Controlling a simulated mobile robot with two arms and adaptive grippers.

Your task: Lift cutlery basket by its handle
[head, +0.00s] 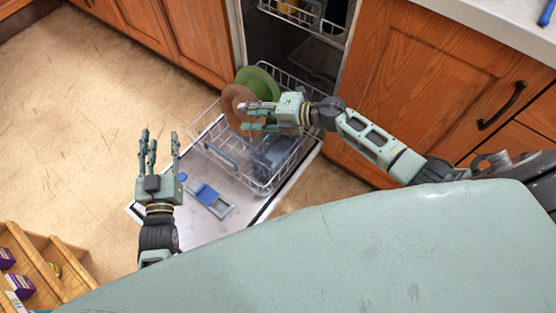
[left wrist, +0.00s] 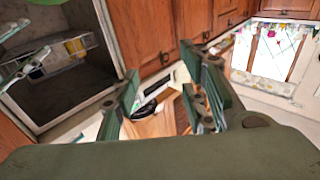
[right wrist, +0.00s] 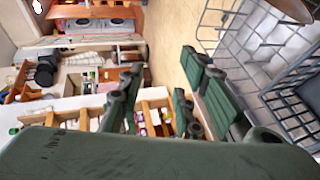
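The cutlery basket (head: 272,156) is grey and stands in the front right part of the lower dish rack (head: 219,152). In the right wrist view, a dark grey slatted basket (right wrist: 298,100) shows at the right edge. I cannot make out its handle clearly. My right gripper (head: 254,115) is open and empty, above the rack and behind the basket, its fingers pointing left. My left gripper (head: 160,143) is open and empty, left of the rack, its fingers pointing up in the head view. Neither gripper touches the basket.
A green plate (head: 259,82) and a brown plate (head: 237,104) stand at the rack's back, close to my right gripper. The lowered dishwasher door (head: 228,222) has a blue dispenser lid (head: 207,194). A wooden shelf unit (head: 42,270) is at lower left. Floor (head: 110,90) on the left is clear.

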